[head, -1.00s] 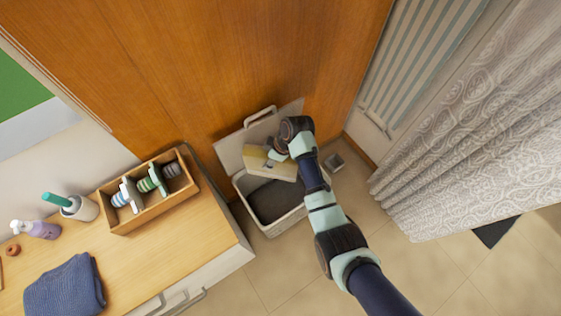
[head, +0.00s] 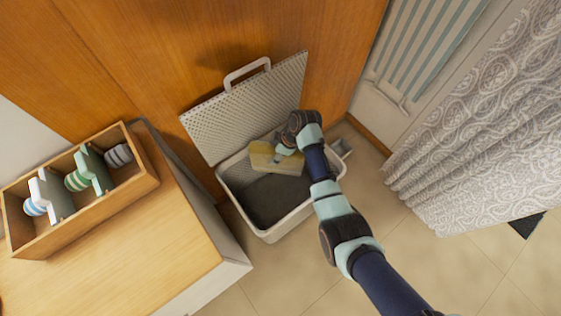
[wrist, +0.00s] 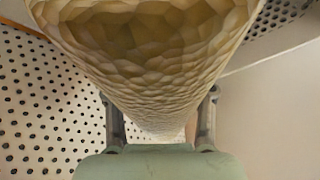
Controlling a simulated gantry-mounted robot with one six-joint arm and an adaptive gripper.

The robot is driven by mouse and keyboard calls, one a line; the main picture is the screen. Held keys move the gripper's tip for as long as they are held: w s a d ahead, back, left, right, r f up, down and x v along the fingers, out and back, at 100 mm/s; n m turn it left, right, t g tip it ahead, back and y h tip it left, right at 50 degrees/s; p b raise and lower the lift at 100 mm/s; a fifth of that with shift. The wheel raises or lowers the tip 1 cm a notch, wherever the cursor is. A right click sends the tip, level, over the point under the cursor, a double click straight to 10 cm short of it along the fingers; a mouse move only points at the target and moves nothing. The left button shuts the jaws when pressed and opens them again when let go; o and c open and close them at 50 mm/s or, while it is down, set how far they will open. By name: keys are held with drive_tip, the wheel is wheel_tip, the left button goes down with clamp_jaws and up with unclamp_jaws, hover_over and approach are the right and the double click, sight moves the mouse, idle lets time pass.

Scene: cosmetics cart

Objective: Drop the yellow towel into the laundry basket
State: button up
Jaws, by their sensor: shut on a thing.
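The yellow towel (head: 276,157) hangs from my gripper (head: 284,150) over the back part of the open laundry basket (head: 268,233). In the wrist view the towel (wrist: 150,45) fills the upper middle, pale yellow and faceted, and narrows toward my gripper (wrist: 160,140), whose fingers are on either side of it. My gripper is shut on the towel. The basket is white with a dark grey inside, and its perforated lid (head: 245,108) stands raised at the back. I cannot tell whether the towel touches the basket's rim or inside.
A wooden counter (head: 150,270) with a wooden box (head: 110,215) of rolled items stands at the left. An orange wooden panel (head: 160,50) is behind the basket. A patterned curtain (head: 480,130) hangs at the right. Tiled floor (head: 400,270) is clear in front.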

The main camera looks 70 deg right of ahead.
wheel_tip(320, 180, down, 6)
drive_tip(key=b, duration=0.6)
drive_tip(key=o, duration=1.4)
drive_tip(key=shift+c, duration=0.2)
drive_tip(key=v, duration=1.2)
drive_tip(key=shift+r, duration=0.15)
